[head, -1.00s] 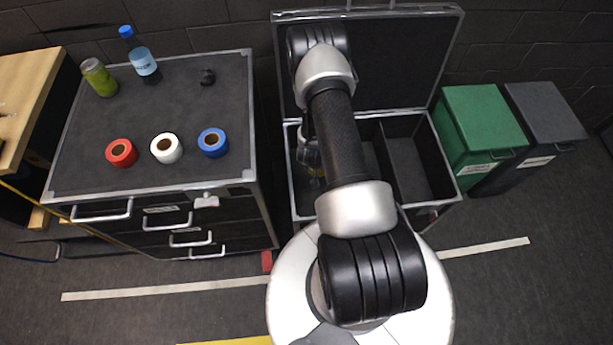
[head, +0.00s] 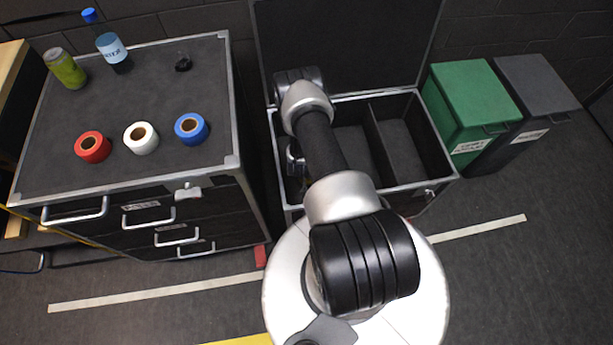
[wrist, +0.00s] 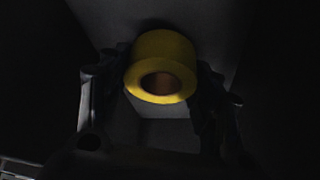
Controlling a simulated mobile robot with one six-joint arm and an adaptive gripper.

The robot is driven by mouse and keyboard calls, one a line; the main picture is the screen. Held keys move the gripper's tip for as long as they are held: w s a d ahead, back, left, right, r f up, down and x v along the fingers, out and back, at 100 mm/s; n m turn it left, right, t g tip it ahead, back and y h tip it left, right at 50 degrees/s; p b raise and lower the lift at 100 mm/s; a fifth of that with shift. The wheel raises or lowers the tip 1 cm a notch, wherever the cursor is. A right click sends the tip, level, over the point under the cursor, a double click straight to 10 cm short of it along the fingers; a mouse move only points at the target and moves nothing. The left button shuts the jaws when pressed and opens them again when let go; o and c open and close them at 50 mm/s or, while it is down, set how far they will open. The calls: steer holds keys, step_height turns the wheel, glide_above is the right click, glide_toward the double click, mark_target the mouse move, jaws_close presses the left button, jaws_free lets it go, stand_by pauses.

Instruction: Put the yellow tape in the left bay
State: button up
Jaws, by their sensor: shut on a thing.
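The yellow tape (wrist: 162,62) shows in the wrist view as a roll with a brown core. My gripper (wrist: 160,85) is shut on it, with one dark finger on each side. In the head view my gripper (head: 294,165) is down inside the left part of the open case (head: 368,189), mostly hidden by my arm, and the tape cannot be made out there. The left bay is largely covered by my arm. The wrist view is dark, with a grey surface behind the tape; I cannot tell whether the tape touches it.
Red tape (head: 92,147), white tape (head: 141,138) and blue tape (head: 191,129) stand on the drawer cabinet (head: 130,80) with a can (head: 65,69) and a bottle (head: 112,47). Green (head: 472,100) and grey (head: 537,85) bins stand right of the case. Its right bays look empty.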

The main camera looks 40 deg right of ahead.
steer(key=shift+f+b, duration=0.3)
steer(key=shift+f, duration=0.9)
steer(key=shift+f, duration=0.2)
steer(key=o, duration=1.1)
steer(key=shift+r, duration=0.3)
steer(key=p+v, duration=0.5)
steer(key=v, duration=0.6)
steer(key=shift+s+a+r, duration=0.1)
steer(key=shift+r, duration=0.25)
